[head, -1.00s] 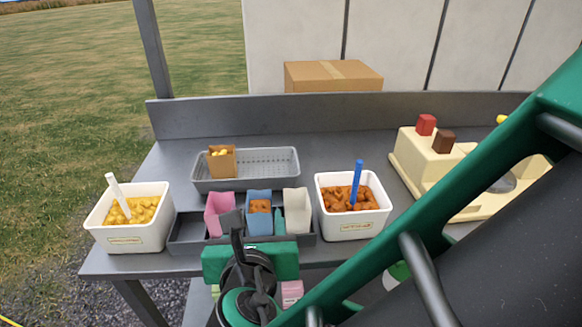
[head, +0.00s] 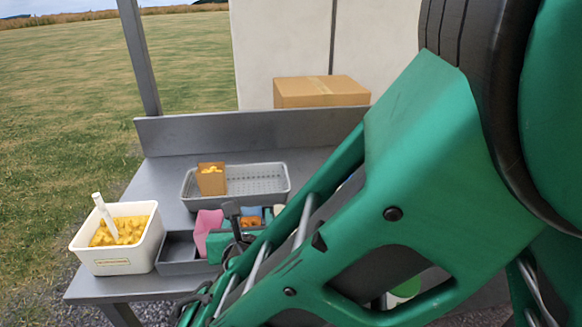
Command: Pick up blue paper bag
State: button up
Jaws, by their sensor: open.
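The blue paper bag (head: 249,211) stands in the grey divided holder at the front of the table, with orange-brown pieces in its top. Only its upper part shows; my arm and gripper hide the rest. My gripper (head: 250,222) is open at the holder, close to the bag. A dark finger-like part shows on the bag's left and a teal piece on its right. I cannot tell whether either touches the bag.
A pink bag (head: 207,228) stands left of the blue one in the holder (head: 182,256). A white tub of yellow pieces (head: 112,262) is at left. Behind is a grey tray (head: 257,182) with a brown bag (head: 211,181). My arm covers the right side.

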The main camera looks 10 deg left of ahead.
jog(key=c, duration=1.1)
jog(key=shift+r, duration=0.1)
